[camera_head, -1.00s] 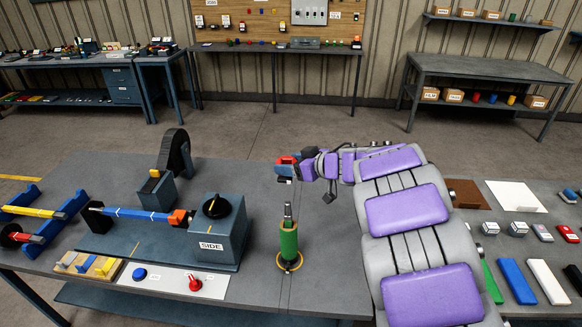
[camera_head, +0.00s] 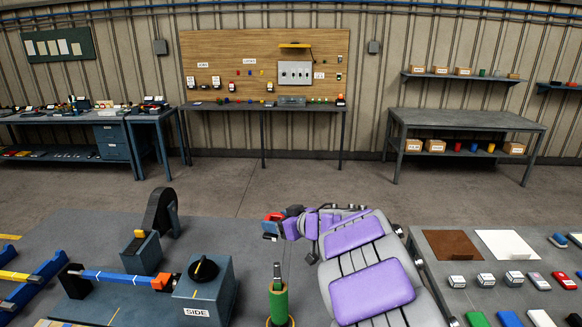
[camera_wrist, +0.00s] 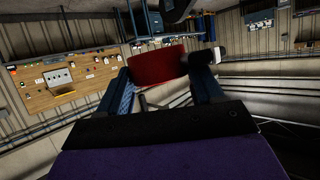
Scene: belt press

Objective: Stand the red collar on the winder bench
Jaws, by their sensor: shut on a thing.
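My gripper (camera_head: 272,226) reaches left above the press table, beyond the green roll post. It is shut on the red collar (camera_head: 274,216), which shows as a small red piece at its tip. In the wrist view the collar (camera_wrist: 157,63) is a dark red block shape between the two blue-grey fingers, held clear of any surface. Its hole cannot be made out. No bench carries a legible winder sign. A grey workbench (camera_head: 467,121) stands at the back right, and a narrow bench (camera_head: 255,107) stands under the pegboard.
The near table (camera_head: 60,222) carries a box marked SIDE (camera_head: 205,290), a blue belt (camera_head: 118,277) and a green roll on a post (camera_head: 278,303). A right table (camera_head: 425,245) holds several small parts. Open floor (camera_head: 300,180) separates these from the back benches.

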